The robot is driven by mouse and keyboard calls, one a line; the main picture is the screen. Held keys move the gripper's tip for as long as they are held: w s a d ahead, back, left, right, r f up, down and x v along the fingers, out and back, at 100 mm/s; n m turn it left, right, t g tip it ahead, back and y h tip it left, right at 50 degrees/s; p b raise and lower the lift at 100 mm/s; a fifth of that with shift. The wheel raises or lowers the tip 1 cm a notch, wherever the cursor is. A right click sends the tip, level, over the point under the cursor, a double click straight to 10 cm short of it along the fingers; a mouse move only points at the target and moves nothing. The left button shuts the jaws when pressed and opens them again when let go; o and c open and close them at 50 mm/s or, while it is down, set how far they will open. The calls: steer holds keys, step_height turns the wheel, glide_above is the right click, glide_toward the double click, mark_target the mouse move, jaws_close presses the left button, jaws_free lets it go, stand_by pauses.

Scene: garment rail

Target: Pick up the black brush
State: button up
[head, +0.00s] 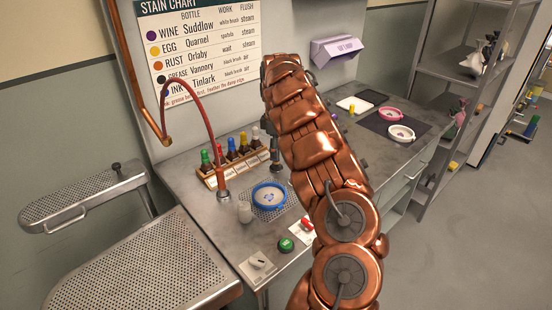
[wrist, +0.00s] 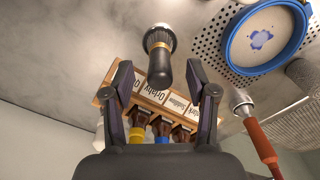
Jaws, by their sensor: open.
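In the wrist view the black brush (wrist: 159,42) stands on the steel counter, with dark bristles, a brass-coloured band and a dark rounded handle pointing toward the camera. My gripper (wrist: 159,88) is open, with one finger on each side of the view. The handle's end shows near the gap between the fingertips; nothing is clasped. I cannot tell the exact distance in depth. In the head view my copper arm hides much of the counter's middle, and the gripper is not clear there.
A wooden bottle rack (head: 228,170) stands close beside the brush; it also shows behind the fingers in the wrist view (wrist: 150,92). A blue hoop (head: 269,196) with stained cloth lies on a perforated plate. A red hose (head: 212,125) hangs nearby. A stain chart (head: 197,45) is on the wall.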

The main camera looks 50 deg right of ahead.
steer(key=shift+f+p, duration=0.65)
steer(key=shift+f, duration=1.2)
steer(key=shift+c, duration=0.3)
jaws_close()
